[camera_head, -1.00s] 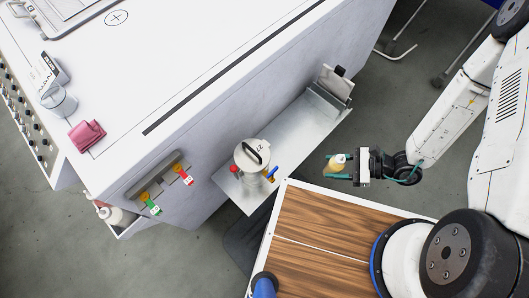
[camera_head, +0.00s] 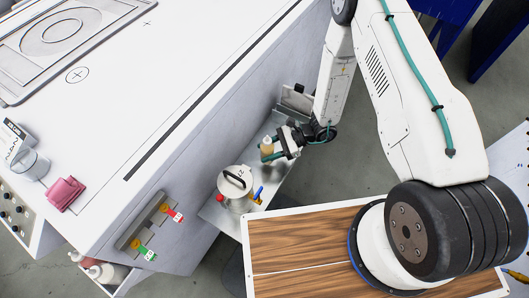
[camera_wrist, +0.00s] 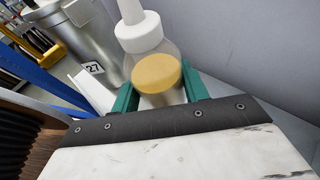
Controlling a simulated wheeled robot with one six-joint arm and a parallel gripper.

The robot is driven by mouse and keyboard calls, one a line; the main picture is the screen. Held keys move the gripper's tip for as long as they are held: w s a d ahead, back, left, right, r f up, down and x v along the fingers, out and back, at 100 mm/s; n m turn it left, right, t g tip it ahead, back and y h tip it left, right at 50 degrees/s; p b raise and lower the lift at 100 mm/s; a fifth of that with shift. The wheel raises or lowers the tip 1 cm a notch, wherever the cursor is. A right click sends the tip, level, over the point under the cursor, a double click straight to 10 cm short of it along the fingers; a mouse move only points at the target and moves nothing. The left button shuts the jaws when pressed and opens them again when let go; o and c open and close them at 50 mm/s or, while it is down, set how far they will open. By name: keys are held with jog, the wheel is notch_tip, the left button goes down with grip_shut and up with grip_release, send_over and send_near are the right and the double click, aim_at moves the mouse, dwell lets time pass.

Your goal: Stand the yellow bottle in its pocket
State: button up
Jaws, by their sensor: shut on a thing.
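The yellow bottle (camera_head: 267,145) is held in my gripper (camera_head: 271,154) above the metal side shelf, just right of the canister. In the wrist view the bottle (camera_wrist: 147,39) has a white nozzle cap and a clear body with a yellow disc-like area. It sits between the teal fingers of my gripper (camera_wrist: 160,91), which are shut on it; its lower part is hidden. A white side bin (camera_head: 121,281) on the cabinet's near end holds pale bottles (camera_head: 103,271), partly cut off by the picture edge. I cannot tell whether a pocket there is free.
A metal canister marked 27 (camera_head: 234,188) with red, blue and yellow fittings stands on the metal shelf (camera_head: 212,213). A bracket with tagged valves (camera_head: 148,220) juts from the cabinet (camera_head: 200,70). A wood-topped platform (camera_head: 300,238) lies below.

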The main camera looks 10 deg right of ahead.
aim_at(265, 152)
jog(key=shift+w+a+f, duration=0.1)
jog(key=shift+w+a, duration=0.2)
jog(key=shift+w, duration=0.45)
jog(key=shift+f, duration=1.7)
jog(key=o, duration=1.1)
jog(key=shift+f, duration=0.1)
jog(key=shift+o, duration=0.2)
jog(key=v, duration=1.2)
